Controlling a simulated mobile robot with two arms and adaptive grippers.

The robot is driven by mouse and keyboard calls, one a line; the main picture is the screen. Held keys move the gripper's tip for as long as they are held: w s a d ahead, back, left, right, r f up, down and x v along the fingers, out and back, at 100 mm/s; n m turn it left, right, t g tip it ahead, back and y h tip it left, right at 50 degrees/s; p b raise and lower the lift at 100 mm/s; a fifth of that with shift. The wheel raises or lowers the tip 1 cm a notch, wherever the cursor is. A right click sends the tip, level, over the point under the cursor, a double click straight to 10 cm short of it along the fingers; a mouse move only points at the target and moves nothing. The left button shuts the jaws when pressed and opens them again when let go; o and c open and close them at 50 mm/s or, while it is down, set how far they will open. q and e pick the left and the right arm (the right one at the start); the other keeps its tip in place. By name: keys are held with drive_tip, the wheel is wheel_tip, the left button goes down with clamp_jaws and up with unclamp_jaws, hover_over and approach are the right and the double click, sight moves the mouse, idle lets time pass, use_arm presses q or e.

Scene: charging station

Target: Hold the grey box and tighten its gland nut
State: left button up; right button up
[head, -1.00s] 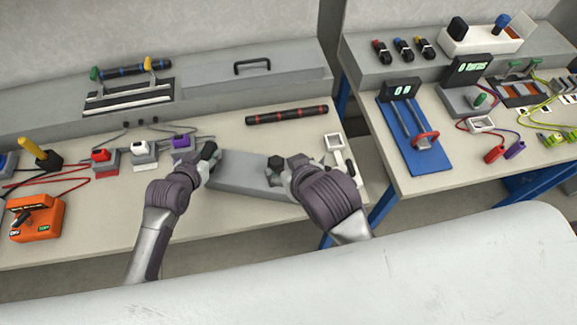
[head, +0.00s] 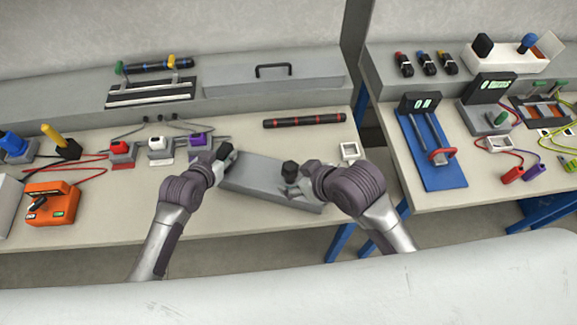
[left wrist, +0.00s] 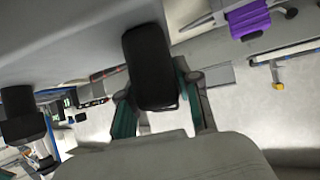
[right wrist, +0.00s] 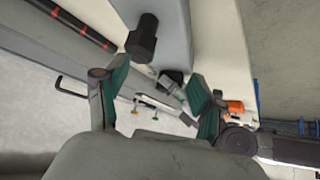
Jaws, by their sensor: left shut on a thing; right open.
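The grey box (head: 258,172) lies on the near bench, tilted in the head view, with black fittings at both ends. My left gripper (head: 224,160) is shut at the left end on a black knob-like fitting (head: 225,150). In the left wrist view this fitting (left wrist: 150,65) sits between the fingers. The black gland nut (head: 290,168) stands up near the box's right end. It also shows in the left wrist view (left wrist: 22,112). My right gripper (head: 298,184) is beside the nut. In the right wrist view its fingers (right wrist: 155,100) are open and empty, with the nut (right wrist: 143,38) beyond the fingertips.
A black rod with red bands (head: 305,120) lies behind the box. A white square frame (head: 350,151) is close behind my right arm. Red, white and purple connectors (head: 200,140) stand left of the box. An orange device (head: 52,203) is farther left. A gap separates the two benches.

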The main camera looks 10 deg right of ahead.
sight(292, 166)
drive_tip(key=w+d+r+n+g+y, duration=0.3)
drive_tip(key=w+d+n+g+y, duration=0.1)
drive_tip(key=d+n, duration=0.3)
drive_tip(key=x, duration=1.1)
drive_tip(key=shift+w+a+f, duration=0.1)
drive_tip(key=shift+a+f, duration=0.1)
drive_tip(key=shift+a, duration=0.05)
drive_tip(key=c, duration=1.1)
drive_tip(key=shift+c, duration=0.2)
